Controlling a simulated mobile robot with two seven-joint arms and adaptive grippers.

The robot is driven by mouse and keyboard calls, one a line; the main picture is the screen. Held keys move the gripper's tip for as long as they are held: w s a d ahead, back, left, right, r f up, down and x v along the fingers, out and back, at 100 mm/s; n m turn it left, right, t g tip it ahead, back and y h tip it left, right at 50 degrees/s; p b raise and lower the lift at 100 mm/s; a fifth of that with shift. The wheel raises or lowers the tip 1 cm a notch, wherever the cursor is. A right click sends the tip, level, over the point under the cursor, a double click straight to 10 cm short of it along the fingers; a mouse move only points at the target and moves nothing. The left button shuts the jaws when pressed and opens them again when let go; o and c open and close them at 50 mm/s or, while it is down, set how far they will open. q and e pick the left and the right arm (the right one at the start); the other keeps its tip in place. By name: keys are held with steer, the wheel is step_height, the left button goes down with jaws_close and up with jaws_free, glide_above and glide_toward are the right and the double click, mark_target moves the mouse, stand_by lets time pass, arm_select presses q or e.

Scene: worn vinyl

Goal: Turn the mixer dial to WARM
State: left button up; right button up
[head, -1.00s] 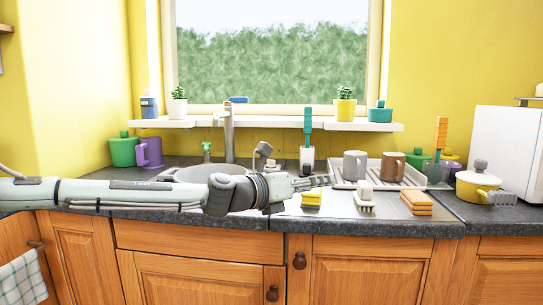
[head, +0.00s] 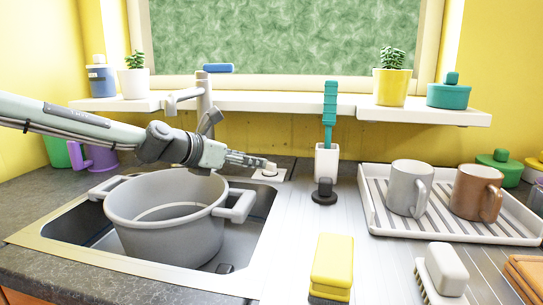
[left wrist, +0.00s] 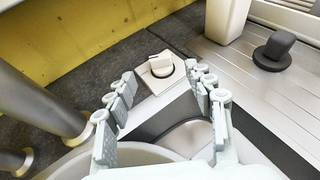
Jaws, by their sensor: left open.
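The mixer dial is a pale round knob with a raised grip bar and a dark mark (left wrist: 161,64). It sits on a light square plate on the counter behind the sink and also shows in the head view (head: 269,169). Its lettering is too small to read, so I cannot tell its setting. My left gripper (head: 256,162) reaches in from the left above the sink, its fingertips close to the dial. In the left wrist view the gripper (left wrist: 163,80) is open and empty, with the dial just beyond and between its fingertips. My right gripper is not in view.
The tap (head: 205,105) stands left of the dial, close to my arm. A large grey pot (head: 165,215) is in the sink below. A black stopper (head: 324,192), a white brush holder (head: 327,163) and a dish rack (head: 378,222) stand to the right. A shelf (head: 270,101) runs behind.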

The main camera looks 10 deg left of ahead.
mark_target(269, 163)
arm_select(q)
steer(key=x, duration=0.7)
steer(key=shift+w+d, duration=0.1)
steer(key=shift+w, duration=0.15)
steer(key=shift+c, duration=0.3)
steer(key=c, duration=1.1)
steer(key=shift+o, duration=0.2)
